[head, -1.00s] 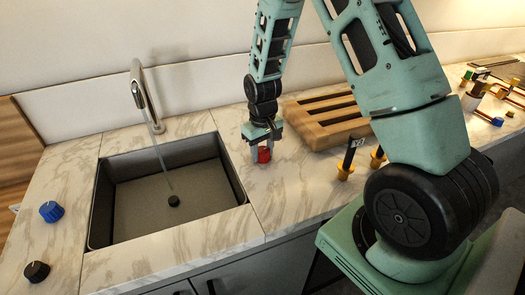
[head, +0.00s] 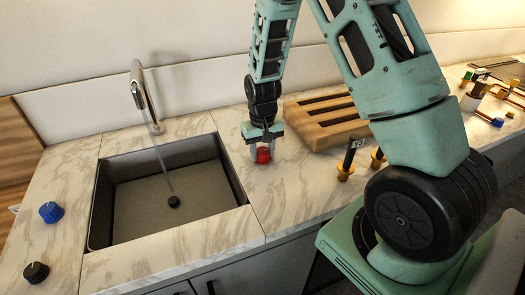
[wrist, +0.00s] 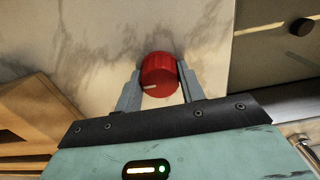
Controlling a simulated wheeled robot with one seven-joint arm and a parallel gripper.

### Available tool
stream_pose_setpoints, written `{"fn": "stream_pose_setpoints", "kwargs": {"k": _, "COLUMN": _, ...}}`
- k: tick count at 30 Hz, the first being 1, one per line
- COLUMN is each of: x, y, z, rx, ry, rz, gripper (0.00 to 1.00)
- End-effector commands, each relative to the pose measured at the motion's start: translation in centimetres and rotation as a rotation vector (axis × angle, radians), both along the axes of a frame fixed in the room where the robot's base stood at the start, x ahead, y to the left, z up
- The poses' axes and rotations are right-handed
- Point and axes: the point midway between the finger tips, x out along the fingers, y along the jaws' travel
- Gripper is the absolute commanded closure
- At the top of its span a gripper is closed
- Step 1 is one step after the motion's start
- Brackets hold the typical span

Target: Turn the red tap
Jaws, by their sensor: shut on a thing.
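The red tap (head: 263,155) is a round red knob on the marble counter, just right of the sink. In the wrist view the red tap (wrist: 159,74) has a white mark on its side, pointing toward the lower left. My gripper (head: 263,153) points down over it, with one finger on each side. In the wrist view my gripper (wrist: 160,88) is shut on the knob, its fingers hiding part of the knob's sides.
The sink (head: 150,195) lies left of my gripper, with water running from the faucet (head: 143,95). A wooden rack (head: 325,118) stands close on the right. A blue knob (head: 51,212) and a black knob (head: 36,272) are at the far left. Yellow-based posts (head: 345,172) stand to the right.

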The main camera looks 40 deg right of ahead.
Motion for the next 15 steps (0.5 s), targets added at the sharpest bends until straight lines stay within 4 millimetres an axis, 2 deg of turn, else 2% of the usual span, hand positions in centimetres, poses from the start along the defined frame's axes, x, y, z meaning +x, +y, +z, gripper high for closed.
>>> {"fn": "stream_pose_setpoints", "kwargs": {"k": 1, "x": 0.11, "y": -0.02, "z": 0.09, "rx": 0.0, "ry": -0.003, "rz": -0.003, "gripper": 0.84}}
{"fn": "stream_pose_setpoints", "kwargs": {"k": 2, "x": 0.11, "y": -0.02, "z": 0.09, "rx": 0.0, "ry": -0.003, "rz": -0.003, "gripper": 0.53}}
{"fn": "stream_pose_setpoints", "kwargs": {"k": 3, "x": 0.1, "y": -0.02, "z": 0.09, "rx": 0.0, "ry": -0.003, "rz": -0.003, "gripper": 0.42}}
{"fn": "stream_pose_setpoints", "kwargs": {"k": 4, "x": 0.1, "y": -0.03, "z": 0.08, "rx": 0.0, "ry": -0.003, "rz": -0.002, "gripper": 0.39}}
{"fn": "stream_pose_setpoints", "kwargs": {"k": 15, "x": 0.07, "y": -0.01, "z": 0.56, "rx": -0.001, "ry": -0.002, "rz": 0.0, "gripper": 0.39}}
